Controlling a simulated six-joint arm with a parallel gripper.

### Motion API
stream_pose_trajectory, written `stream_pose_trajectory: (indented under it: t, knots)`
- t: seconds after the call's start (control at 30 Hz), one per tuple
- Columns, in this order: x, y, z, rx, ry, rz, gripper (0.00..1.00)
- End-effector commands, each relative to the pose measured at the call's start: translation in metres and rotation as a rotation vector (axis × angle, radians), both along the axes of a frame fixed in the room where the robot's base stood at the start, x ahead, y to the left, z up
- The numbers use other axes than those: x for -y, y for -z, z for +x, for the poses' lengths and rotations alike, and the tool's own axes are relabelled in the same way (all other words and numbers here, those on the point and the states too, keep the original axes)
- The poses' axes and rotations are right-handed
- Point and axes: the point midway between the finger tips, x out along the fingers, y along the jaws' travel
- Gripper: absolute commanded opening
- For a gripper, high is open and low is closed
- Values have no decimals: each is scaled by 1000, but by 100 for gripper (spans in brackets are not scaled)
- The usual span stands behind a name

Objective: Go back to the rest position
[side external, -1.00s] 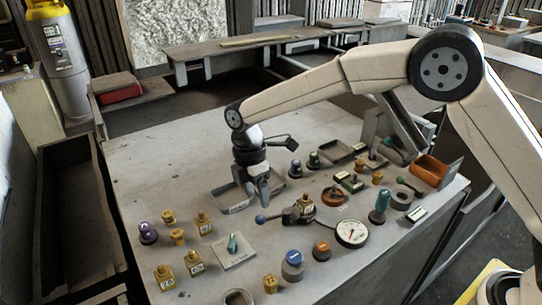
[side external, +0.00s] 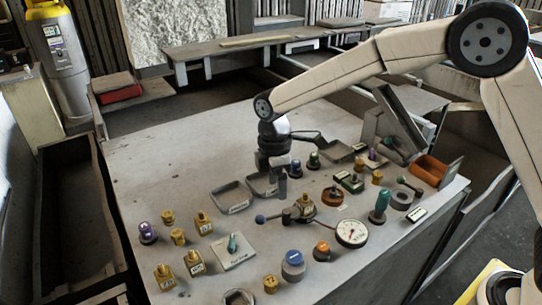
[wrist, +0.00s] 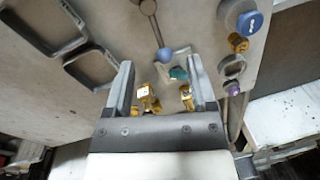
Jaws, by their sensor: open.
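Brass blocks show between and beyond the fingers there, not held. My exact height over the table is hard to tell.
The worktable (side external: 160,160) carries several small parts. A dial gauge (side external: 352,233), a blue-handled lever (side external: 261,219), a teal-topped part (side external: 381,204) and an orange bin (side external: 431,171) stand to the front and right. The table's back left is clear.

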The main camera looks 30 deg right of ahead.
Motion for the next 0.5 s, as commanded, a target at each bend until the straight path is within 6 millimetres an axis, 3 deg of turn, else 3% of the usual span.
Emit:
stream_pose_trajectory:
  t: [0.5]
  knots:
    - [99, 1, -73, 160, 686, -6, 72]
